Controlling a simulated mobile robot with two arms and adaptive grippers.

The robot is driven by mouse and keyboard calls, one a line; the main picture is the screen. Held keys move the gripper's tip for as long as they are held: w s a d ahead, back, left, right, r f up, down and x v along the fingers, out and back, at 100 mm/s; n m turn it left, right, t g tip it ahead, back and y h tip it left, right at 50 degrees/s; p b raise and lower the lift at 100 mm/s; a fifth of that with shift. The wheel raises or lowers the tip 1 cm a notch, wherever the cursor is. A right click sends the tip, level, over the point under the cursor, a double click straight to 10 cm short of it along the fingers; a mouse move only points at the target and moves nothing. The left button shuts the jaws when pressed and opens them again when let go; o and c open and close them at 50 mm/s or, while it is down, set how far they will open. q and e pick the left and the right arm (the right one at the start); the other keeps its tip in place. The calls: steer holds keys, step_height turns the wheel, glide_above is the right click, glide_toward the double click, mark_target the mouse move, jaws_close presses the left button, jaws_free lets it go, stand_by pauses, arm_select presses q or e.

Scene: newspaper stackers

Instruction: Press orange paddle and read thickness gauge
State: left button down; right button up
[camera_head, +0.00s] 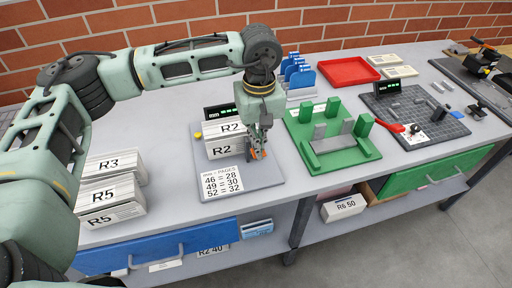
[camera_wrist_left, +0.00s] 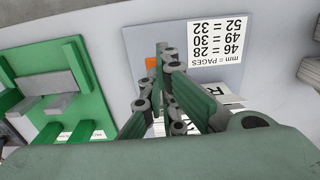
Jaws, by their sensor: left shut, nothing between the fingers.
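My left gripper (camera_head: 263,130) is shut and empty. It points down at the front right of the thickness gauge. The orange paddle (camera_head: 258,154) shows just below its fingertips, and I cannot tell whether they touch. In the left wrist view the orange paddle (camera_wrist_left: 152,62) is partly hidden behind my left gripper (camera_wrist_left: 165,60). A stack labelled R2 (camera_head: 225,147) sits on the gauge's grey base (camera_head: 265,177). The gauge display (camera_head: 217,112) has green digits, partly hidden and too small to read. A white card (camera_head: 222,181) lists mm and pages: 46 = 28, 49 = 30, 52 = 32.
Bundles labelled R3 and R5 (camera_head: 110,195) lie at the left. A green fixture (camera_head: 325,155) stands right of the gauge. A red tray (camera_head: 346,71) and blue upright pieces (camera_head: 298,73) are behind. A dark gridded board (camera_head: 415,115) is farther right. A blue drawer (camera_head: 155,245) is below.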

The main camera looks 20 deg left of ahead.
arm_select(q)
steer(key=shift+f+b, duration=1.3)
steer(key=shift+f, duration=0.3)
steer(key=shift+s+f, duration=0.1)
steer(key=shift+s, duration=0.05)
steer(key=shift+f, duration=0.1)
step_height(320, 180, up, 2)
steer(key=shift+r+p, duration=0.1)
steer(key=shift+p, duration=0.3)
step_height(320, 180, up, 8)
steer(key=p, duration=0.3)
steer(key=shift+p, duration=0.3)
stand_by(0.4)
